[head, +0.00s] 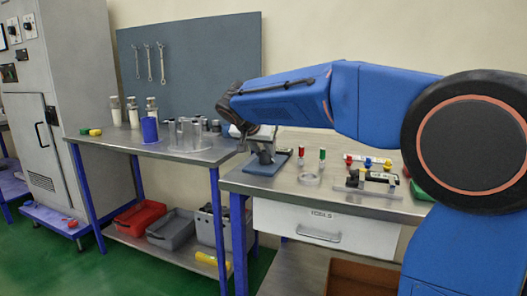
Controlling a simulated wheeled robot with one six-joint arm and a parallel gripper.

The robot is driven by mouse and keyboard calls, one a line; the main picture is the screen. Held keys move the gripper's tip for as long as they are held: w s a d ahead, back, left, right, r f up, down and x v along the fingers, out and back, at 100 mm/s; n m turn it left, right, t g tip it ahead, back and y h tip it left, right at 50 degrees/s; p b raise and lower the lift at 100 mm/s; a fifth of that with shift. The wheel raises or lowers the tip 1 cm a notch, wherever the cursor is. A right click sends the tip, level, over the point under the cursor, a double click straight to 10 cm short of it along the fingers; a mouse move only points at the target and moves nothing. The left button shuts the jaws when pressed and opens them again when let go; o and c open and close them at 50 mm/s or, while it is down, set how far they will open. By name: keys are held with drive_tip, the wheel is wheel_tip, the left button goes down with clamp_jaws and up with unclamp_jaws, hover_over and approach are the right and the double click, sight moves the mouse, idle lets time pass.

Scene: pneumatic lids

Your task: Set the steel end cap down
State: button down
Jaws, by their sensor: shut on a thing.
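My gripper (262,144) hangs at the end of my blue arm, over the left end of the right workbench (235,181). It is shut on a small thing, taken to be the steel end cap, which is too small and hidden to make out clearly. Just below the jaws is a grey metal fixture on a blue base plate (262,169). I cannot tell whether the held piece touches the fixture.
The left bench (120,140) holds a blue cylinder (149,130), clear tubes (186,133) and several capped cylinders. On the right bench are a clear ring (310,179), red and green upright pieces and a valve assembly (367,186). Bins (140,218) stand below.

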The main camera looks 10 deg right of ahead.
drive_tip(key=c, duration=1.3)
unclamp_jaws()
drive_tip(key=shift+f, duration=0.1)
drive_tip(key=shift+s+a+r, duration=0.1)
drive_tip(key=shift+r, duration=0.25)
drive_tip(key=v, duration=1.1)
drive_tip(key=shift+s+r, duration=0.15)
drive_tip(key=shift+s, duration=0.1)
drive_tip(key=shift+a, duration=0.2)
